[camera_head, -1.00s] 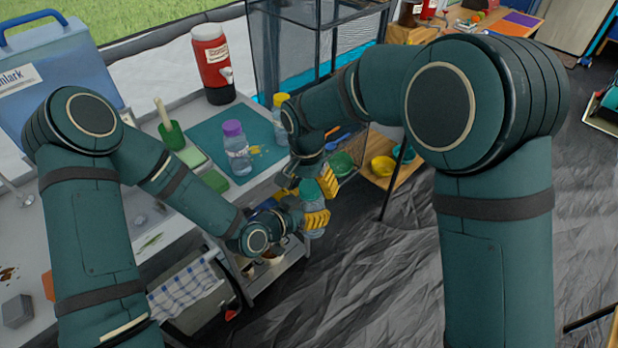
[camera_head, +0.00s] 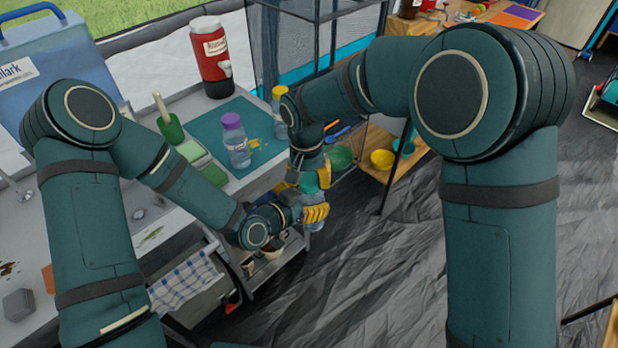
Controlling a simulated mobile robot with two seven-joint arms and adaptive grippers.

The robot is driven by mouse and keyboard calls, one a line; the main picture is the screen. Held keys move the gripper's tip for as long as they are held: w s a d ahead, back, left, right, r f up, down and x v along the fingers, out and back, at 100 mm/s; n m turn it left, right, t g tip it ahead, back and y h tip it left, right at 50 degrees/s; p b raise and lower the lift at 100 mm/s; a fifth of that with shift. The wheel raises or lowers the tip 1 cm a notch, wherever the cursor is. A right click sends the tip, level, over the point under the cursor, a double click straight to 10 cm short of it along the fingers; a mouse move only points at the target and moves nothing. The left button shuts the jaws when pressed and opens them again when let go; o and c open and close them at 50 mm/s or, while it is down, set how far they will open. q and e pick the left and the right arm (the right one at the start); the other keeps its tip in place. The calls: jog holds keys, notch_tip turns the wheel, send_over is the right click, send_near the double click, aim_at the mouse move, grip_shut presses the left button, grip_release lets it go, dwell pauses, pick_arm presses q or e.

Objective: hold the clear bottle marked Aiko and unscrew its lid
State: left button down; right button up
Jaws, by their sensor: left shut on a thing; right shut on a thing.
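A clear bottle (camera_head: 315,227) is held in the air off the front of the counter. Its label cannot be read. My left gripper (camera_head: 314,213), with yellow fingers, is shut around the bottle's body, and the clear lower end shows below the fingers. A teal lid (camera_head: 308,183) is at the bottle's top. My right gripper (camera_head: 309,178) comes from above, its yellow fingers on either side of the lid, shut on it. The fingers and wrists hide most of the bottle, so I cannot tell how far the lid is turned.
A purple-capped bottle (camera_head: 236,141) and a yellow-capped bottle (camera_head: 279,108) stand on the teal mat (camera_head: 207,128). A red and white drink jug (camera_head: 211,58) stands behind. Bowls, including a yellow one (camera_head: 382,160), sit on a low wooden shelf. Open floor (camera_head: 390,270) lies to the right.

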jog(key=o, duration=1.2)
jog(key=shift+o, duration=0.2)
jog(key=shift+o, duration=0.2)
jog(key=shift+a+r, duration=0.1)
jog(key=shift+r, duration=2.2)
jog(key=shift+a+r+n, duration=0.1)
jog(key=shift+r+n, duration=0.3)
jog(key=shift+r, duration=1.2)
jog(key=shift+n, duration=0.3)
jog(key=shift+d+f, duration=0.2)
jog(key=shift+f, duration=3.7)
